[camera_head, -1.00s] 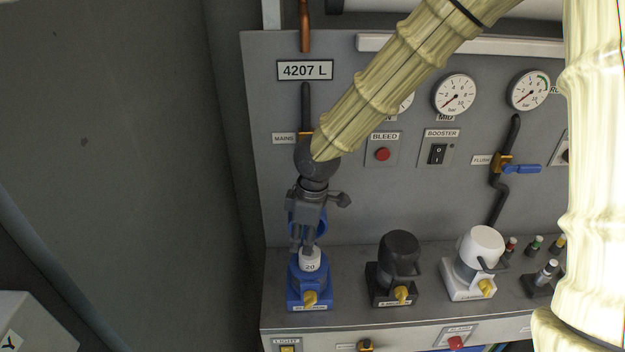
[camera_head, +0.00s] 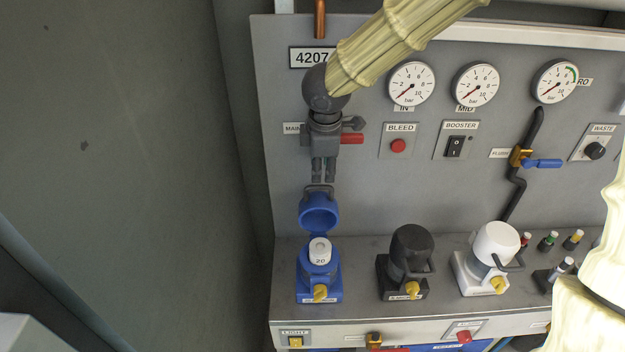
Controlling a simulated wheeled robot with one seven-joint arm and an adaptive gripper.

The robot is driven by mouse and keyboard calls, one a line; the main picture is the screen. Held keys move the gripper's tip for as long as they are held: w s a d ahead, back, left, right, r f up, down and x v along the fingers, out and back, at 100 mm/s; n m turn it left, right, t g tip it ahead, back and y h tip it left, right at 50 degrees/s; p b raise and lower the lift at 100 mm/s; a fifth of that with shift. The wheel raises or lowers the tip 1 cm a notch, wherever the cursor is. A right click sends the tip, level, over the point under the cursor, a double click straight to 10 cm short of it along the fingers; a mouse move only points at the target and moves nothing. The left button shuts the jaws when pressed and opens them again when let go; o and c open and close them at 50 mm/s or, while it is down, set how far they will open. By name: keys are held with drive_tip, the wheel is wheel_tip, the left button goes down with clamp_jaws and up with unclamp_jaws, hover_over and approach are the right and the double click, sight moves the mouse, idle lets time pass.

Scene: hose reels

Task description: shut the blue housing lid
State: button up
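The blue housing (camera_head: 319,284) stands at the left end of the grey ledge, with a yellow knob on its front. Its blue lid (camera_head: 318,212) stands open, tilted up at the back, with a grey handle loop at its top. A white cartridge marked 20 (camera_head: 320,251) sits upright in the housing. My gripper (camera_head: 323,180) hangs in front of the panel just above the lid's handle, fingers pointing down. The fingers look close together with a narrow gap; I cannot tell whether they touch the handle.
A black housing (camera_head: 410,250) and a white housing (camera_head: 495,245) stand to the right, both with lids down. The panel behind carries gauges (camera_head: 410,83), a red bleed button (camera_head: 398,146), a red lever (camera_head: 351,138) and a blue valve handle (camera_head: 545,163).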

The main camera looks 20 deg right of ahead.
sight(321, 186)
drive_tip(key=shift+a+p+x, duration=0.2)
drive_tip(key=shift+p+x, duration=0.25)
drive_tip(key=shift+x, duration=2.55)
